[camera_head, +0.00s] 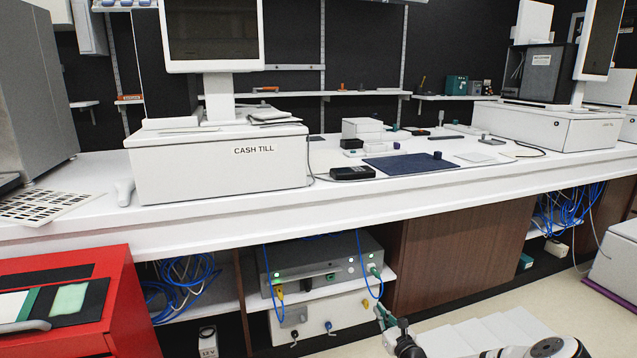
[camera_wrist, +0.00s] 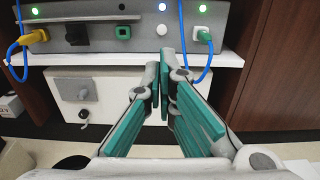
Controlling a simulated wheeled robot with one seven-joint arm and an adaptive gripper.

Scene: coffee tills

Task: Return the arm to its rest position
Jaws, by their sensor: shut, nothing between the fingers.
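My gripper (camera_wrist: 164,88) shows in the wrist view with its teal-padded fingers drawn together at the tips and nothing between them. In the head view my gripper (camera_head: 383,315) is low at the bottom, right of centre, its teal fingertips in front of the under-counter shelf area. My arm runs from it to the bottom edge, at the right of centre. Most of the arm is outside the picture.
A grey box with plugged cables (camera_head: 325,268) sits on a shelf above a white panel (camera_head: 325,312). The white counter (camera_head: 200,217) overhangs them. A brown panel (camera_head: 455,245) stands right; a red cabinet (camera_head: 110,290) left. Floor (camera_head: 590,320) is open at right.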

